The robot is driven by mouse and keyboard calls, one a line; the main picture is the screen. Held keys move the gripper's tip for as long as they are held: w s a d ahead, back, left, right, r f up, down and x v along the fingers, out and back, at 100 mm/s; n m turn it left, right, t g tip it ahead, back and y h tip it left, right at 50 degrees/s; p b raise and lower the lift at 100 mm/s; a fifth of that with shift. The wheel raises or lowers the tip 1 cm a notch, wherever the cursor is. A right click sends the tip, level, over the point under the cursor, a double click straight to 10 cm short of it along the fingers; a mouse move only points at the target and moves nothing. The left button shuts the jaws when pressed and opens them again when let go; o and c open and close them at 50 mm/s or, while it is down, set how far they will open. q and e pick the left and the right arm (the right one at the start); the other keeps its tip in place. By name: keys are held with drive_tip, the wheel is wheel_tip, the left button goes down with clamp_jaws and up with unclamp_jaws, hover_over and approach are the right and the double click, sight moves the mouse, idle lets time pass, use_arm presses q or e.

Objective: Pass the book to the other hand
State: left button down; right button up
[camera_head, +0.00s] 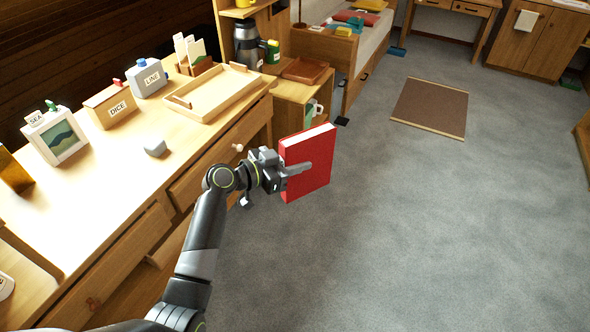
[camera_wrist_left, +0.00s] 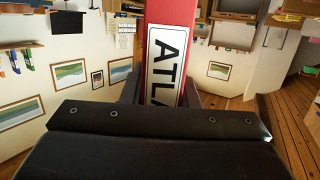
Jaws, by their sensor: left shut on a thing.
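The red book (camera_head: 314,164) is upright in the air over the grey floor, just off the right edge of the wooden desk. My left gripper (camera_head: 296,170) is shut on it, with one finger lying across the cover. In the left wrist view the book's red spine (camera_wrist_left: 172,12) stands between the fingers, with a white label reading "ATLA"; the rest of the word is hidden by the gripper body. My right gripper is in neither view.
A low cabinet (camera_head: 292,92) stands behind the book. The floor (camera_head: 430,220) to the right is clear.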

use_arm(q)
wheel_tip(320, 180, up, 34)
drive_tip(key=shift+r, duration=0.2)
idle(0.8)
drive_tip(key=shift+m+g, duration=0.3)
drive_tip(key=s+f+m+g+h, duration=0.1)
drive_tip(key=s+f+m+g, duration=0.1)
drive_tip(key=s+f, duration=0.3)
drive_tip(key=s+f+m+g+h, duration=0.1)
drive_tip(key=s+f, duration=0.5)
drive_tip(key=f, duration=0.6)
drive_tip(key=s+a+f+m+g+h, duration=0.1)
drive_tip(key=s+f+g, duration=0.3)
drive_tip(key=f, duration=0.5)
drive_tip(key=shift+s+m, duration=0.9)
drive_tip(key=shift+s, duration=0.1)
drive_tip(key=shift+a, duration=0.1)
